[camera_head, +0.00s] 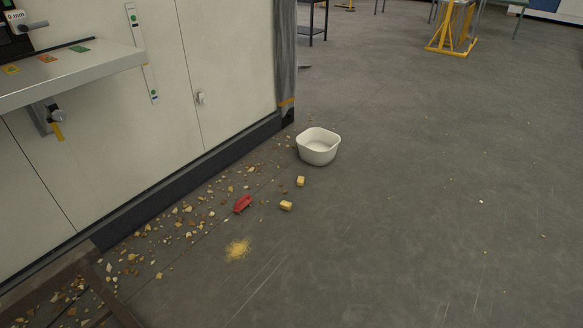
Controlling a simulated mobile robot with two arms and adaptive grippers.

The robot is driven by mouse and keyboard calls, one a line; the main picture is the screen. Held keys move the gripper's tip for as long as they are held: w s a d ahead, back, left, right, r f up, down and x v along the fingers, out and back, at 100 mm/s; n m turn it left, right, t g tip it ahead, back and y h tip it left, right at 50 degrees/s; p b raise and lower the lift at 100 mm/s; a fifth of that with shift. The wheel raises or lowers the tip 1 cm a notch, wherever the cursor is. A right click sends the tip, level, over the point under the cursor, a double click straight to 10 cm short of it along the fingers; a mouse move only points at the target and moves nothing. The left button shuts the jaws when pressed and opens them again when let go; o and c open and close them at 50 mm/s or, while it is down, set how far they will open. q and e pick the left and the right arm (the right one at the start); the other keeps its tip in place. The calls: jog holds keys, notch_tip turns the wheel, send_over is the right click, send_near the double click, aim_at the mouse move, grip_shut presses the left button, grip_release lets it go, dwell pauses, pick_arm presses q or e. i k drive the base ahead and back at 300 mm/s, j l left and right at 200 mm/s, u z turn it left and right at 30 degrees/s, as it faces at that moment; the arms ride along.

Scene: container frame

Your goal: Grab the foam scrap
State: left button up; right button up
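Two small yellow blocks that look like foam scraps lie on the grey floor. One yellow block (300,181) is just below the white bin, and the other yellow block (286,205) is a little nearer and to the left. I cannot tell which one is the task's foam scrap. Neither of my grippers is in view.
A white bin (318,158) stands open on the floor. A red object (242,204), a patch of yellow crumbs (238,249) and many chips lie along the pale cabinet (225,90). A brown frame (65,290) is at lower left. The right floor is mostly clear.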

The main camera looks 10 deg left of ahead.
aim_at(300, 181)
jog(key=i+j, duration=0.2)
jog(key=i, duration=0.3)
jog(key=i+j, duration=0.25)
jog(key=i, duration=0.2)
jog(key=i+j+u, duration=0.1)
jog(key=i, duration=0.4)
jog(key=i+u, duration=0.2)
jog(key=i, duration=0.35)
